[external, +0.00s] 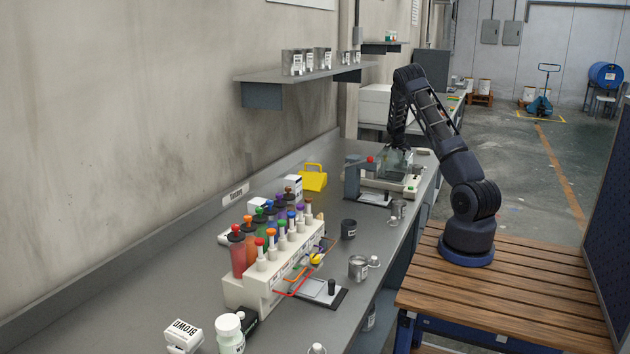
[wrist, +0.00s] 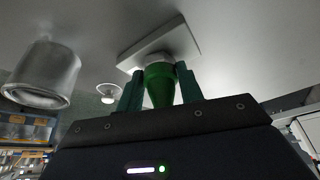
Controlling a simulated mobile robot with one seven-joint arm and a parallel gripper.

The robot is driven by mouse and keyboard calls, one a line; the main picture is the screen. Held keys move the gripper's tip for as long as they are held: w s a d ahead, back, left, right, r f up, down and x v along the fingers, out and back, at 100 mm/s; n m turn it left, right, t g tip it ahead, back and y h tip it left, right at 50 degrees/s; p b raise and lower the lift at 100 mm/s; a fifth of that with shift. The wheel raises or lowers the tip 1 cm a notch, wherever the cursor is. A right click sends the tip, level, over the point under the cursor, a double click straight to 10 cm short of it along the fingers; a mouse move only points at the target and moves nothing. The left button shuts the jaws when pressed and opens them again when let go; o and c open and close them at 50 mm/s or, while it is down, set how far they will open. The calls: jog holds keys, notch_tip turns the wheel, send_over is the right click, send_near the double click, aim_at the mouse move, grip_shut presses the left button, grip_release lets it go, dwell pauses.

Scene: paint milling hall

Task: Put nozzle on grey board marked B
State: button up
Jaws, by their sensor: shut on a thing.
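My gripper (wrist: 160,76) is shut on a green tapered nozzle (wrist: 160,88) with a pale collar at its far end. In the wrist view the bench appears inverted, at the top. The collar lies against or just over a pale square board (wrist: 190,40); I cannot tell whether they touch. No letter B can be read on that board. In the external view my gripper (external: 397,158) is low over the far part of the bench, partly hidden, and the nozzle cannot be made out there.
A metal cup (wrist: 42,75) stands to the left in the wrist view. In the external view, a rack of coloured dispensers (external: 262,275), a dark cup (external: 349,229) and a metal can (external: 358,267) stand nearer on the bench.

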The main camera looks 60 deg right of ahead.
jog(key=shift+f, duration=0.15)
jog(key=o, duration=1)
jog(key=v, duration=1.2)
